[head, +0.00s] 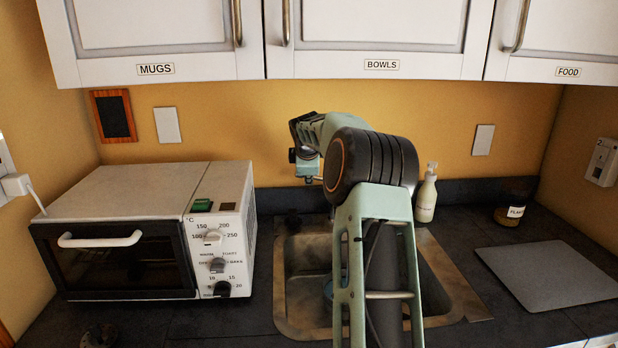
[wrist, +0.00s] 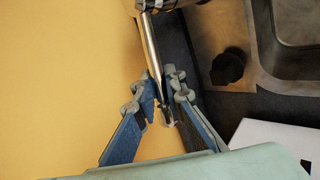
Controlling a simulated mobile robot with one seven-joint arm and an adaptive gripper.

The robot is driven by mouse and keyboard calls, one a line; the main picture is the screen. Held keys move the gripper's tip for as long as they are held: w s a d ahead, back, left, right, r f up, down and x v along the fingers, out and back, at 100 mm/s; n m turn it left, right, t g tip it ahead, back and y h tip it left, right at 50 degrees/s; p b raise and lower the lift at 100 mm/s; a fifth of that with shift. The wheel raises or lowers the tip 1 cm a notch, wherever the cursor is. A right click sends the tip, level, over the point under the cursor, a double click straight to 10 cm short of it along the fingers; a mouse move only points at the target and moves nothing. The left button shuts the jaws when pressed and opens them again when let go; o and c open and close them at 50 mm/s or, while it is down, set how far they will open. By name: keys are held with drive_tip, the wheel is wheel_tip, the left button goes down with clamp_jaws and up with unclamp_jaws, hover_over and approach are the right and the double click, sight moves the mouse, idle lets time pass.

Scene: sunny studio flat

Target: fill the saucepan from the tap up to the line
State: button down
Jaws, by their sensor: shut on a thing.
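In the wrist view, the fingers of my gripper (wrist: 166,98) are closed around a thin shiny metal lever (wrist: 152,45). The lever runs down from a rounded metal body (wrist: 150,4) at the top edge, which looks like the tap, close to the yellow wall. In the head view, my arm covers the tap and much of the sink (head: 294,315). A small bluish edge (head: 329,288) shows inside the sink beside my arm; I cannot tell whether it is the saucepan. The line and any water are hidden.
A white toaster oven (head: 130,185) stands left of the sink. A soap bottle (head: 427,197) stands behind it. A jar (head: 513,212) and a flat grey board (head: 550,275) are on the right. A dark knob (wrist: 228,67) sits by the sink's corner. Cupboards (head: 380,40) hang above.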

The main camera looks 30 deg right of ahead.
drive_tip(key=shift+f, duration=0.1)
drive_tip(key=shift+a+f+h, duration=0.1)
drive_tip(key=shift+f+h, duration=0.2)
drive_tip(key=shift+f, duration=0.05)
drive_tip(key=c, duration=2)
unclamp_jaws()
drive_tip(key=shift+r, duration=0.1)
drive_tip(key=v, duration=1.2)
drive_tip(key=shift+w+a, duration=0.1)
drive_tip(key=shift+w, duration=0.1)
